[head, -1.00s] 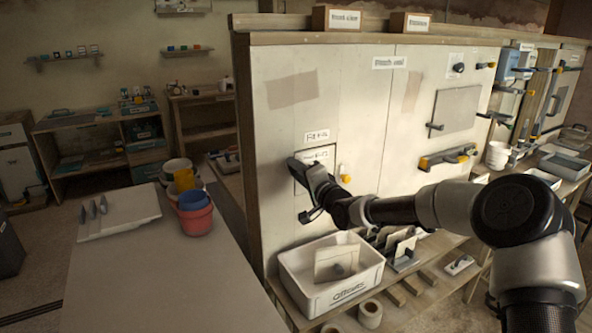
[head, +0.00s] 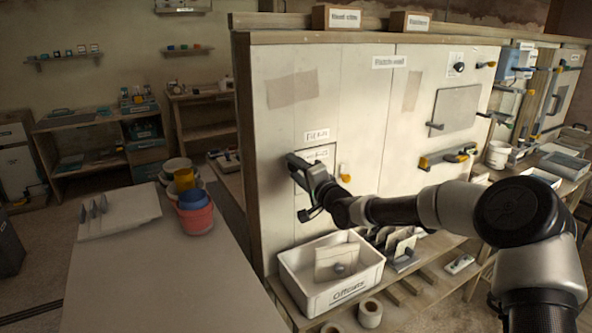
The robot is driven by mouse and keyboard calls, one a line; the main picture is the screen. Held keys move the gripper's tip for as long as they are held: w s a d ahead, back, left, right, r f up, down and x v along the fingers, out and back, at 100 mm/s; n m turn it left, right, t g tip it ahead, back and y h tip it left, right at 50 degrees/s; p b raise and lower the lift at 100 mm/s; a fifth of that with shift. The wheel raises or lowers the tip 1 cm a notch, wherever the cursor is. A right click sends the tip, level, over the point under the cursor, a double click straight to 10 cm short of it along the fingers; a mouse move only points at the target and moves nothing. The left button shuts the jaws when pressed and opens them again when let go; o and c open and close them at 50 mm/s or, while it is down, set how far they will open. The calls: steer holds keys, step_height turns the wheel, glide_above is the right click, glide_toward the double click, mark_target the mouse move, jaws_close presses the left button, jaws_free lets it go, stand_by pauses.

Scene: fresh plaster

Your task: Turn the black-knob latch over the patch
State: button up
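My gripper (head: 296,166) is at the patch's left side, close to or touching the wall. My dark hand covers much of the patch. A yellow-knob latch (head: 345,172) shows at the patch's right edge. I cannot make out the black-knob latch; it may be hidden behind my gripper or blend with its dark fingers. Whether the fingers are open or shut on something cannot be seen.
A white bin (head: 330,290) with a pale plate stands on the shelf below. A grey panel (head: 456,108) with black and yellow fittings is on the wall to the right. A table (head: 160,270) with a red bucket (head: 195,218) stands at left. My arm spans the right side.

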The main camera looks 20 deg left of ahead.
steer(key=v, duration=1.7)
steer(key=shift+s+p, duration=0.25)
steer(key=shift+p, duration=0.1)
steer(key=shift+d, duration=0.1)
